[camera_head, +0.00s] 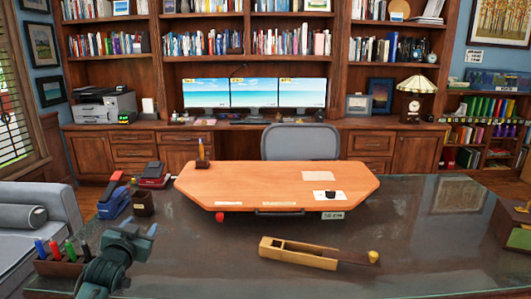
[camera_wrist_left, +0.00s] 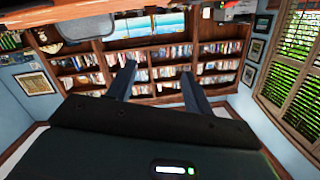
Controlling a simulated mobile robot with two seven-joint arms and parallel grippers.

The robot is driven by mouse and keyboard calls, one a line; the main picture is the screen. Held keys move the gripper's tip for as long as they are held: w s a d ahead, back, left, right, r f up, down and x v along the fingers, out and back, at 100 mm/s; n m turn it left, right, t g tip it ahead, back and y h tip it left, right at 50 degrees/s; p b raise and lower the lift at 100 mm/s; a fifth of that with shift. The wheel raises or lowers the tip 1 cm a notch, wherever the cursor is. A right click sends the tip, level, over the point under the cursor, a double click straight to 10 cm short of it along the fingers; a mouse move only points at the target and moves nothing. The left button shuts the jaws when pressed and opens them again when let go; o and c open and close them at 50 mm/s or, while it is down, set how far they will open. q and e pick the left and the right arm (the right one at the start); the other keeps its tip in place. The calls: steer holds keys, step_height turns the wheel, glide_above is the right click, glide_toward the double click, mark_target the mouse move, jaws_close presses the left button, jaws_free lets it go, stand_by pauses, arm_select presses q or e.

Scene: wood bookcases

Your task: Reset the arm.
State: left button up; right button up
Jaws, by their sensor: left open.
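My left arm comes in at the lower left of the head view, and its grey-teal wrist and gripper (camera_head: 128,238) are raised at the near left of the dark desk. In the left wrist view the two dark fingers of the left gripper (camera_wrist_left: 157,78) stand wide apart with nothing between them. That view is upside down and shows the bookcases beyond the fingers. My right arm and gripper are not in view.
A dark glossy desk (camera_head: 400,230) carries an orange board (camera_head: 260,183), a wooden box-like tool (camera_head: 300,255), staplers (camera_head: 115,200) and a marker holder (camera_head: 62,266) close to my left arm. A grey sofa (camera_head: 45,205) stands at left.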

arm_select(q)
steer(key=s+d+f+m+g+h, duration=0.1)
steer(key=s+d+f+g, duration=0.1)
steer(key=s+d+f, duration=0.55)
steer(key=s+d+f+g+h, duration=0.15)
steer(key=s+d+f, duration=0.25)
steer(key=s+f, duration=0.6)
steer(key=s+d+f+g+h, duration=0.1)
steer(key=s+d+f, duration=0.1)
steer(key=s, duration=0.8)
steer(key=s+d+f+n+g+h, duration=0.1)
steer(key=s+d+f, duration=0.1)
steer(key=s+d, duration=0.3)
steer(key=s, duration=0.4)
steer(key=shift+s+d, duration=0.15)
steer(key=shift+s, duration=0.25)
steer(key=shift+g, duration=0.25)
